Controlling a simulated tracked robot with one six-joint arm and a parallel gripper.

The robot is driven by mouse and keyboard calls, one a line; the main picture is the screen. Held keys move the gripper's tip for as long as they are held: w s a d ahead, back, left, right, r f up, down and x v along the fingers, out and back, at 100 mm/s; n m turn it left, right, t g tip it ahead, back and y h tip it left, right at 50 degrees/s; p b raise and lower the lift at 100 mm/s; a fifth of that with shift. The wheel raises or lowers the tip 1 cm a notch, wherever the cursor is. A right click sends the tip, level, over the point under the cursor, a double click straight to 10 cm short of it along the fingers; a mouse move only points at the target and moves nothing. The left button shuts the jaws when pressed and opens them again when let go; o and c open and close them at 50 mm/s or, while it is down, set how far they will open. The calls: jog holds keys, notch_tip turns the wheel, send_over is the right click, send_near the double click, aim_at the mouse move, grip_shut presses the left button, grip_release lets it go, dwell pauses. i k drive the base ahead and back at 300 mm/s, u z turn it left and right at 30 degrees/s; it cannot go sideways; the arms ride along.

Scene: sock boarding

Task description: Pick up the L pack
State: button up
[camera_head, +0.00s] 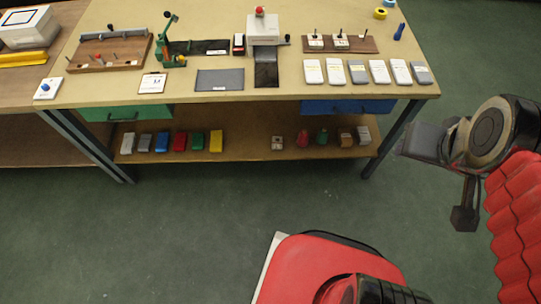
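Several flat packs lie in a row along the front right edge of the table. From left to right they are a white pack (313,71), a white one with a yellowish edge (335,71), a grey one (357,72), two more white ones (379,71) (400,72) and a grey one (421,73). Their letters are too small to read, so I cannot tell which is the L pack. My gripper (422,141) is at the right, in front of the table's right end and apart from the packs. Its fingers are not clear.
The table (210,105) also carries a green hand press (165,42), a white device with a red knob (265,28), a dark mat (220,80) and a wooden rack (370,45). Coloured blocks (180,142) stand on the lower shelf (250,148). Green floor (200,220) in front is clear.

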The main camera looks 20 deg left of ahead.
aim_at(277, 147)
jog(key=k, duration=0.6)
jog(key=u, duration=1.6)
jog(key=i, duration=1.05)
jog(key=u, duration=0.1)
